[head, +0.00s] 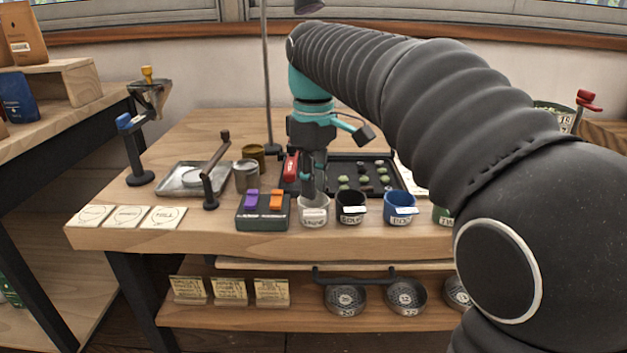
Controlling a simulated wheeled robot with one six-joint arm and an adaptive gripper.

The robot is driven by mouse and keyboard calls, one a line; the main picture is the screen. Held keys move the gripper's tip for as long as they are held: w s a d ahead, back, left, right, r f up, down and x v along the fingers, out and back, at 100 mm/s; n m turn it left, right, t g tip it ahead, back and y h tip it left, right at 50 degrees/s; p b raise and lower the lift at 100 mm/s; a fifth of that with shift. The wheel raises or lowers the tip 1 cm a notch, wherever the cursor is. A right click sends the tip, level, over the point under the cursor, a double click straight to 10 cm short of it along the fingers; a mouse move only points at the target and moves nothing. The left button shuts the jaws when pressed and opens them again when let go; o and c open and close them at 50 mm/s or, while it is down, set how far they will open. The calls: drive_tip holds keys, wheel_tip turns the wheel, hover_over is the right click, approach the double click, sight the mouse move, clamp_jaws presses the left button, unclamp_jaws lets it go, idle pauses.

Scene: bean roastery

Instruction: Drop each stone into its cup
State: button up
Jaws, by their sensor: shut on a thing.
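A row of labelled cups stands along the table's front: a pale cup (314,215), a black cup (351,212), a blue cup (400,212) and a green cup (441,215), partly hidden by my arm. Behind them lies a dark tray (391,189) with several small stones, some greenish (344,179) and some dark.
Left of the cups is a dark box with purple and orange switches (263,221). Further left are metal tins (246,175), a shallow metal tray (190,181), a post (211,190) and cards (130,216). A red object (290,167) is beside the gripper.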

drive_tip(key=shift+d, duration=0.1)
drive_tip(key=o, duration=0.8)
drive_tip(key=shift+r, duration=0.15)
wheel_tip(320, 180, up, 12)
drive_tip(key=shift+f, duration=0.15)
drive_tip(key=shift+s, duration=0.1)
drive_tip(key=s+d+f+m+t, duration=0.2)
drive_tip(key=s+d+f+m, duration=0.1)
drive_tip(key=s+f, duration=0.4)
drive_tip(key=s+d+f+m+t, duration=0.1)
drive_tip(key=s+d+f+m, duration=0.3)
drive_tip(key=f, duration=0.5)
drive_tip(key=s+d+f+m+t, duration=0.2)
drive_tip(key=s+d+f+m, duration=0.1)
drive_tip(key=s+d+f, duration=0.4)
drive_tip(key=shift+s+d+f+m+t, duration=0.1)
drive_tip(key=shift+s+f+m+t, duration=0.1)
drive_tip(key=shift+s+f, duration=0.35)
drive_tip(key=shift+s+d+f+m+t, duration=0.1)
drive_tip(key=shift+s+f+m, duration=0.15)
drive_tip(key=shift+s, duration=0.55)
